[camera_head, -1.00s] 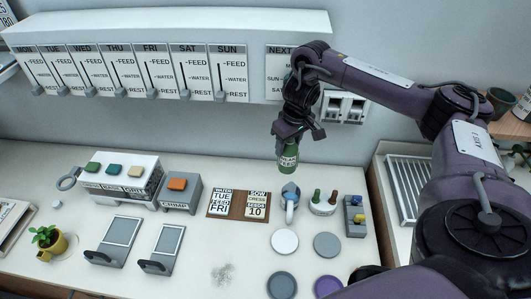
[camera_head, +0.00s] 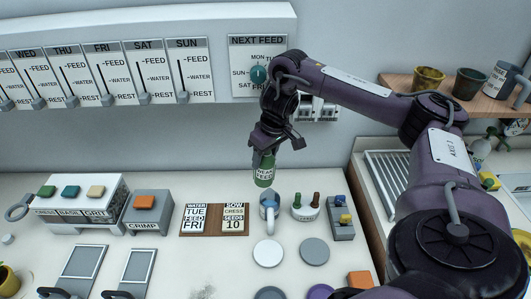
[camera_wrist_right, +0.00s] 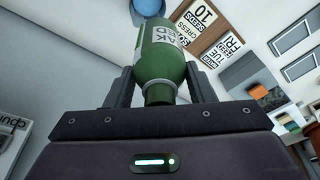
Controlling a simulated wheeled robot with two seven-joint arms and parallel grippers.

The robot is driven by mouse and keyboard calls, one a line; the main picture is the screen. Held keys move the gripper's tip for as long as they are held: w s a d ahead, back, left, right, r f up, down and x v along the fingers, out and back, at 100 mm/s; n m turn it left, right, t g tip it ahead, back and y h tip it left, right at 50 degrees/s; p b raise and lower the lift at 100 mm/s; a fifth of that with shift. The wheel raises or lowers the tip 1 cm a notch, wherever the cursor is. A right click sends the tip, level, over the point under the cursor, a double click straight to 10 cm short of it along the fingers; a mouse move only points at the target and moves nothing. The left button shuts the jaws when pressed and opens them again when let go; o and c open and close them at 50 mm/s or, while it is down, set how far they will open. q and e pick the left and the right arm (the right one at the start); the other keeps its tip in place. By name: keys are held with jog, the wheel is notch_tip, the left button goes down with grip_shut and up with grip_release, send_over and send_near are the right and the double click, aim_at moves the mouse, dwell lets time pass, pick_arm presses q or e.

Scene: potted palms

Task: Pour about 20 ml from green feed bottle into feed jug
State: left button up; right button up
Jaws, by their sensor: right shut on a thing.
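The green feed bottle (camera_head: 264,176), with a white label, hangs upright from my right gripper (camera_head: 264,153). The right gripper points down and is shut on the bottle near its neck. In the right wrist view the bottle (camera_wrist_right: 160,50) sits between the two fingers, neck towards the palm. The blue-grey feed jug (camera_head: 269,208) stands on the bench just below and in front of the bottle in the head view. The bottle looks clear of the jug, but the exact gap is hard to tell. The jug's inside is hidden. My left gripper is not in view.
A rack with two small bottles (camera_head: 306,208) and a grey block with blue and yellow parts (camera_head: 341,218) stand right of the jug. White (camera_head: 268,253) and grey (camera_head: 314,251) discs lie in front. A brown card board (camera_head: 214,234) lies left. A wall panel (camera_head: 259,65) is behind.

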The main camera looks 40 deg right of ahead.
notch_tip(320, 180, down, 3)
jog(key=b, duration=0.3)
jog(key=shift+t+y, duration=0.3)
jog(key=shift+w+a+f+t+y+b, duration=0.1)
jog(key=shift+f+t+y+b, duration=0.2)
jog(key=shift+f+b, duration=0.45)
jog(key=shift+b, duration=0.3)
jog(key=shift+r, duration=0.1)
